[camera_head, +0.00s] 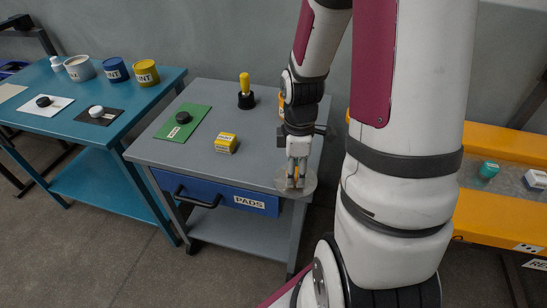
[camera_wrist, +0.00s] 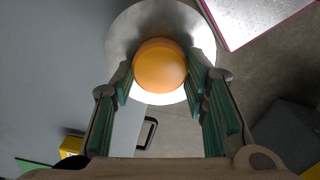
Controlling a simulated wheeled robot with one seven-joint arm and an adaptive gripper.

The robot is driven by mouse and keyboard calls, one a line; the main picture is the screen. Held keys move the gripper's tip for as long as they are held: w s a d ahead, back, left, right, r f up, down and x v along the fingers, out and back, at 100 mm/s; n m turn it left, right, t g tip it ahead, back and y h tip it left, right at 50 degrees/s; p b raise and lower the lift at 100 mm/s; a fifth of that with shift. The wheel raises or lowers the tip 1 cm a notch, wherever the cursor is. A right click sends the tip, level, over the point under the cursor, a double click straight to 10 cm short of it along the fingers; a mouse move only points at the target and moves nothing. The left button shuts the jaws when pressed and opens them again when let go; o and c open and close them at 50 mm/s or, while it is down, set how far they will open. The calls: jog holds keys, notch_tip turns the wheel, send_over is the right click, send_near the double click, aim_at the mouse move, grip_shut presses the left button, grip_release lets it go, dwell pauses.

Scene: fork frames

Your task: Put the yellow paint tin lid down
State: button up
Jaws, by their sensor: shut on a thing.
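A round grey metal lid with an orange-yellow knob is in my gripper (camera_head: 295,178). In the head view the lid (camera_head: 307,187) is at the front right corner of the grey table (camera_head: 190,152). In the wrist view my gripper (camera_wrist: 160,78) has its green-padded fingers on both sides of the knob (camera_wrist: 160,65), and the grey disc (camera_wrist: 124,32) shows beyond it. Part of the disc reaches past the table edge over the floor. I cannot tell whether it touches the table. A yellow paint tin (camera_head: 146,75) stands on the teal table at the left.
On the grey table are a yellow box (camera_head: 226,143), a green mat (camera_head: 165,132) with a black knobbed item, and a yellow-handled stamp (camera_head: 246,92). The teal table (camera_head: 150,100) holds other tins and cards. A yellow bench (camera_head: 480,232) is at right. The grey table's middle front is clear.

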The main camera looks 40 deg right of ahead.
jog(key=w+d, duration=0.1)
jog(key=w, duration=0.3)
jog(key=w+d+f, duration=0.1)
jog(key=w+d, duration=0.1)
jog(key=w, duration=0.2)
jog(key=w+d, duration=0.1)
jog(key=w, duration=0.3)
jog(key=shift+d+f, duration=0.15)
jog(key=shift+d, duration=0.25)
jog(key=shift+w+f, duration=0.1)
jog(key=shift+f, duration=1.6)
jog(key=shift+f, duration=0.1)
jog(key=o, duration=1.1)
jog(key=shift+o, duration=0.2)
